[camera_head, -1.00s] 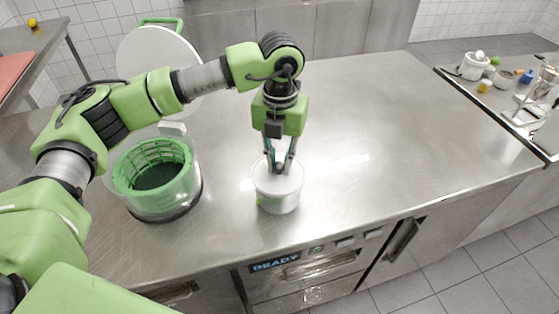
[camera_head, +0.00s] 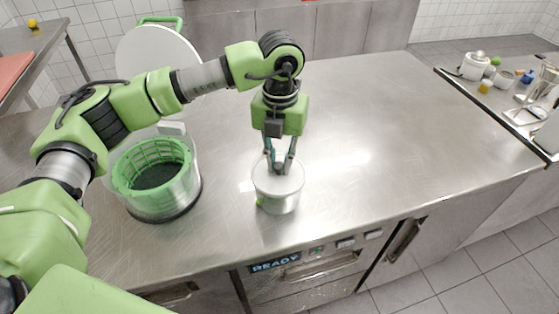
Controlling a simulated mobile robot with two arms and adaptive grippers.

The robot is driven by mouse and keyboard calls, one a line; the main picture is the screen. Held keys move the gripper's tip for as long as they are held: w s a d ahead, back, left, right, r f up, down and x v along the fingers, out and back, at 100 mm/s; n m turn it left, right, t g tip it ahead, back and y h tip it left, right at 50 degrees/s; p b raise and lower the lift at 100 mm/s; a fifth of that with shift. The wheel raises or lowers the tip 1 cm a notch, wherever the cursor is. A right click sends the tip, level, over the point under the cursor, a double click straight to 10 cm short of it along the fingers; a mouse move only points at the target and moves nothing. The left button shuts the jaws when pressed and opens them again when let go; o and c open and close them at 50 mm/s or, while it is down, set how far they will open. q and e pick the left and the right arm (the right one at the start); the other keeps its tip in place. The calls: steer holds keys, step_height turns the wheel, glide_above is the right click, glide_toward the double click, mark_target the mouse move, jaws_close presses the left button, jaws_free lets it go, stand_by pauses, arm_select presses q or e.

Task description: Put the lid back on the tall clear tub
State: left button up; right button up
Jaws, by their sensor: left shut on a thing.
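The tall clear tub (camera_head: 280,204) stands upright on the steel counter, near its front edge. Its white round lid (camera_head: 290,186) lies level at the top of the tub, over its mouth. I cannot tell whether the lid is pressed fully down. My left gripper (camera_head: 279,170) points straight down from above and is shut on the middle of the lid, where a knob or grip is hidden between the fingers. A small green patch shows low on the tub's left side. My right gripper is not in view.
A clear bowl with a green basket (camera_head: 152,178) stands left of the tub, under my left arm. A large white disc (camera_head: 158,55) with a green handle stands behind it. The steel counter (camera_head: 400,130) is clear to the right. Several small items sit on the far-right counter.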

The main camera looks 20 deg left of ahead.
arm_select(q)
steer(key=o, duration=0.9)
steer(key=o, duration=0.5)
steer(key=shift+r, duration=0.15)
steer(key=shift+r+p, duration=1.75)
steer(key=shift+r, duration=1.6)
jaws_close()
